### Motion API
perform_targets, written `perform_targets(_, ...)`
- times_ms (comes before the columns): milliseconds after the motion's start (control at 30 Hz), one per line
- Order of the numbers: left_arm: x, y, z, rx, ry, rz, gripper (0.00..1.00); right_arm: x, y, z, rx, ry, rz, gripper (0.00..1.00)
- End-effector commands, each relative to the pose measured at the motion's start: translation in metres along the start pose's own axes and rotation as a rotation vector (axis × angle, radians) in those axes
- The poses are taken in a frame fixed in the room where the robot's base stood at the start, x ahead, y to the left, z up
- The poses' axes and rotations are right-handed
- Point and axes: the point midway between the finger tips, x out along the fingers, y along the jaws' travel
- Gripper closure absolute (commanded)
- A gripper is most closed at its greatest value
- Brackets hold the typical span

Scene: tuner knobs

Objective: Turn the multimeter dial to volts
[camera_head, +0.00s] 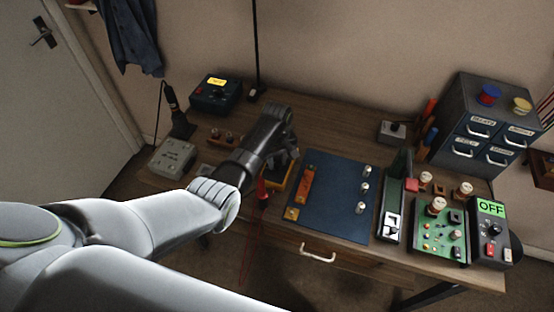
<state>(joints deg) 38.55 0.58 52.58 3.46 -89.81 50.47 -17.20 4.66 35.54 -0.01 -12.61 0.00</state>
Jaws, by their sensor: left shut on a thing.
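The multimeter (275,187), a yellow-edged case, lies on the bench left of the blue mat. My left gripper (285,158) reaches over it from the left, pointing down, and covers most of it. The fingers are shut on the multimeter dial, as far as the view lets me judge. The dial and its markings are hidden behind the gripper, so I cannot tell its setting. A red probe (262,190) with a lead hangs beside the multimeter at the bench's front edge. My right gripper is not in view.
The blue mat (335,200) holds an orange strip and several pale knobs. To the right are a green circuit board (437,235), a box reading OFF (490,209) and a drawer cabinet (480,135). A grey box (172,157) stands left of my arm.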

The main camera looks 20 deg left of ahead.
Motion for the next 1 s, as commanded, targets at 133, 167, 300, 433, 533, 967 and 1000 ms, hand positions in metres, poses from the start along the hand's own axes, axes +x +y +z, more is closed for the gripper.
perform_targets(133,-0.002,0.000,0.000,0.054,0.000,0.000,0.94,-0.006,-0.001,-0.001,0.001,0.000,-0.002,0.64)
perform_targets(167,-0.003,0.000,0.000,0.069,0.000,0.000,0.94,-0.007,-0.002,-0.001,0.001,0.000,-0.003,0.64)
perform_targets(300,-0.003,0.000,0.000,0.165,0.000,0.000,0.94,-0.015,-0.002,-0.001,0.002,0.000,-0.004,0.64)
perform_targets(433,-0.004,0.000,0.000,0.279,0.000,-0.001,0.94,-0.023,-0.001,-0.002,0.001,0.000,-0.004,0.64)
perform_targets(533,-0.004,0.000,0.000,0.375,-0.001,-0.001,0.94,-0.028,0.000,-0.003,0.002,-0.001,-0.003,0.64)
perform_targets(967,-0.003,0.001,-0.001,0.763,0.001,0.000,0.94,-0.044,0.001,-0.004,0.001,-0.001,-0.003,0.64)
perform_targets(1000,-0.002,0.001,-0.001,0.793,0.001,0.000,0.94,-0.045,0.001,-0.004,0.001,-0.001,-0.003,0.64)
